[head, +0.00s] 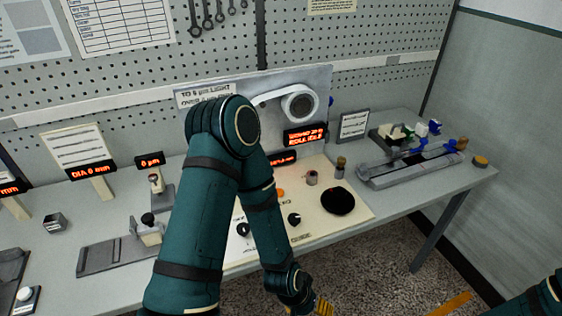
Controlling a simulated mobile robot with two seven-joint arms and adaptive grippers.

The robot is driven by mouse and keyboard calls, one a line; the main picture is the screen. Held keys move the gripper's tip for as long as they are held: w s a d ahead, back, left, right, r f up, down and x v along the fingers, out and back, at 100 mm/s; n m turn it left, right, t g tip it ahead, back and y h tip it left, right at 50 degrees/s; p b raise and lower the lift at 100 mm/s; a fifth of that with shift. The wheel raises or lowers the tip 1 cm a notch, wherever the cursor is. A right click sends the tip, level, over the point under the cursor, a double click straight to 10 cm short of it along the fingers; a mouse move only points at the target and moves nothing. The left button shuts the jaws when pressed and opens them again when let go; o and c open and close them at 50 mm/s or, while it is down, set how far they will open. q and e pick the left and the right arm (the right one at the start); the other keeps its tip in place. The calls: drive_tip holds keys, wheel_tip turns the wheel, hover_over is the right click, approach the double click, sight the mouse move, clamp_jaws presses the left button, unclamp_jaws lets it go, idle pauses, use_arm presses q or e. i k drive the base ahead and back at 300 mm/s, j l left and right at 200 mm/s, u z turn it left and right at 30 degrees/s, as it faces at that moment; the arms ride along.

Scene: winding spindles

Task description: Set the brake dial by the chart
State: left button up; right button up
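A gauge display (150,160) reads 0 µm. My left gripper (322,306) is low, in front of the bench, cut off by the bottom edge. An orange piece of my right gripper (450,304) shows at bottom right, away from the panel.
A red-lit display (305,136) stands below a white roll (299,103). A grey fixture (412,165) is at right; a slide gauge (118,253) is at left. Open floor lies before the bench.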

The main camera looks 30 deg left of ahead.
sight(244, 229)
drive_tip(key=u, duration=0.95)
